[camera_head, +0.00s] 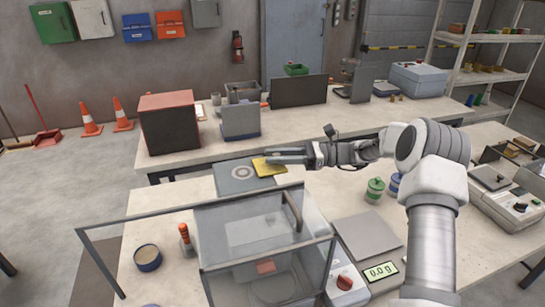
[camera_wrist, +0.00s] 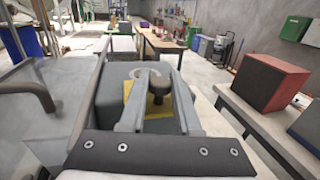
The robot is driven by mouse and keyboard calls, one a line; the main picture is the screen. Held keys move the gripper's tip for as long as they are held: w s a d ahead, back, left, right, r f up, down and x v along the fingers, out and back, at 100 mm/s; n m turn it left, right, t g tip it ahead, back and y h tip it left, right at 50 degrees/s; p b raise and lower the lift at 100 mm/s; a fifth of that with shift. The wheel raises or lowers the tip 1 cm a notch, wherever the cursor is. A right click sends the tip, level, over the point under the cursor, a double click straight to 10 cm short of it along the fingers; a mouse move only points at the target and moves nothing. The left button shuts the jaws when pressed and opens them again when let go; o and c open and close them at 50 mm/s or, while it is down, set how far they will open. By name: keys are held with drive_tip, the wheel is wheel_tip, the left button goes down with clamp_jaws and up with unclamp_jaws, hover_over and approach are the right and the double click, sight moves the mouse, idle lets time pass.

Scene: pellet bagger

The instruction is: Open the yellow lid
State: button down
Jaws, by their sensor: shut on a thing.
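The yellow lid (camera_head: 267,168) is a small flat plate at the right end of a grey box (camera_head: 238,179) on the front bench. My gripper (camera_head: 276,156) reaches in from the right, just over the lid. In the wrist view, a dark round knob (camera_wrist: 157,91) sits between my gripper's two fingers (camera_wrist: 153,78), which are shut on it. Part of the yellow lid (camera_wrist: 129,92) shows around and below the fingers. My fingers hide much of the lid, and I cannot tell whether it is raised from the box.
A clear-walled enclosure (camera_head: 250,237) stands in front of the grey box. Green (camera_head: 375,189) and blue jars stand to the right, by a flat grey plate (camera_head: 368,236) and a scale display (camera_head: 380,272). A red-and-black box (camera_head: 168,124) stands on the rear bench.

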drive_tip(key=c, duration=0.6)
unclamp_jaws()
drive_tip(key=d+b, duration=0.2)
drive_tip(key=d, duration=1.5)
drive_tip(key=shift+w+d, duration=0.15)
drive_tip(key=shift+d, duration=0.05)
drive_tip(key=shift+a, duration=0.1)
drive_tip(key=s+a+r+n+h, duration=0.7)
drive_tip(key=s+a+h, duration=0.3)
drive_tip(key=s+a, duration=0.25)
drive_tip(key=s+d+n+t+h, duration=0.2)
drive_tip(key=s+n, duration=0.1)
drive_tip(key=s, duration=0.4)
drive_tip(key=s+d+n+t+h, duration=0.2)
drive_tip(key=s+n+h, duration=0.1)
drive_tip(key=s, duration=0.5)
drive_tip(key=s+d+n+t+h, duration=0.2)
drive_tip(key=s+n+h, duration=0.1)
drive_tip(key=s, duration=0.5)
drive_tip(key=shift+d+f+n, duration=0.1)
drive_tip(key=shift+f+n, duration=0.3)
drive_tip(key=shift+n, duration=0.5)
